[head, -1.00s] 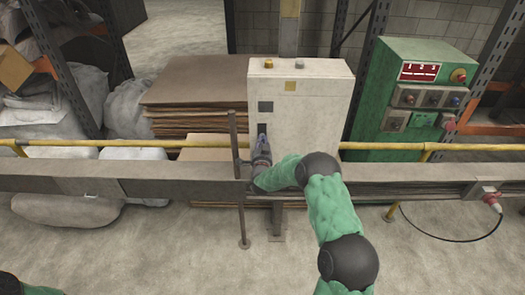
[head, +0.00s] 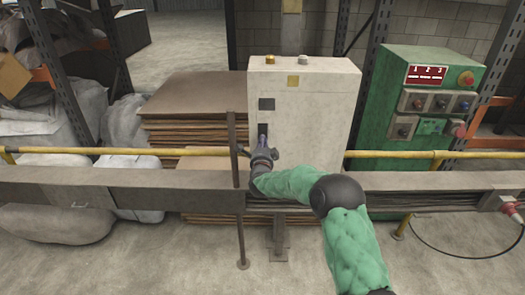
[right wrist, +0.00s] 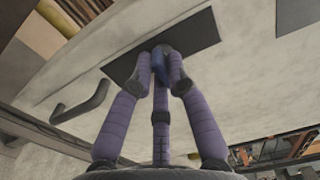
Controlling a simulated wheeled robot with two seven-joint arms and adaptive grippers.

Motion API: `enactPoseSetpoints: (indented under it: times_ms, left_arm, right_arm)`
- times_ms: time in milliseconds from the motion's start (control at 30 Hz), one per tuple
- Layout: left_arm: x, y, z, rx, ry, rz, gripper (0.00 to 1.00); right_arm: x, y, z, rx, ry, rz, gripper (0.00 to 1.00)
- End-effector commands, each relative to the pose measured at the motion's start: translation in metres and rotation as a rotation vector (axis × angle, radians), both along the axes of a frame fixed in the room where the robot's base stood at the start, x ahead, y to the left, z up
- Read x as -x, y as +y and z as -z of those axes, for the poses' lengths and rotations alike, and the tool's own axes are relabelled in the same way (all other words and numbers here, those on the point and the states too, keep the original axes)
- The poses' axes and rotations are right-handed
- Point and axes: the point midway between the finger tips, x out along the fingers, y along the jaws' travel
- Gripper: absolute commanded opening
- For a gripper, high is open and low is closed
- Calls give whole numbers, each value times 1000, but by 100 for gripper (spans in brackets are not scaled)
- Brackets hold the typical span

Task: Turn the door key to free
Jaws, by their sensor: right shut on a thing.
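The pale cabinet (head: 312,120) stands behind the rail, with two dark plates on the left side of its front. My right gripper (head: 263,137) is at the lower dark plate. In the right wrist view the purple fingers of my right gripper (right wrist: 163,68) come together on a small blue key (right wrist: 158,62) in front of the dark plate (right wrist: 195,38). The fingers hide most of the key, so its turn angle cannot be told. A dark bar handle (right wrist: 82,104) is on the cabinet front beside the plate. My left gripper is not in view.
A grey rail (head: 110,189) and a yellow bar (head: 395,154) run across in front of the cabinet. A thin dark post (head: 239,215) stands just left of my right gripper. Stacked cardboard (head: 190,105) is left, a green control box (head: 420,95) right.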

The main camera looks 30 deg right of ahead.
Motion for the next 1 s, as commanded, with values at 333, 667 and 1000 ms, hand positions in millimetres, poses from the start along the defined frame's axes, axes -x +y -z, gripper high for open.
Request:
enactPoseSetpoints:
  times_ms: [333, 667, 1000]
  left_arm:
    - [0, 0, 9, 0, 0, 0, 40]
    - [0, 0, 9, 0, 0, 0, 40]
    - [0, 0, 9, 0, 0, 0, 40]
  right_arm:
    - [0, -1, 0, -43, -26, 2, 0]
    - [0, -1, 0, -43, -26, 2, 23]
    - [0, 0, 0, -42, -26, 1, 41]
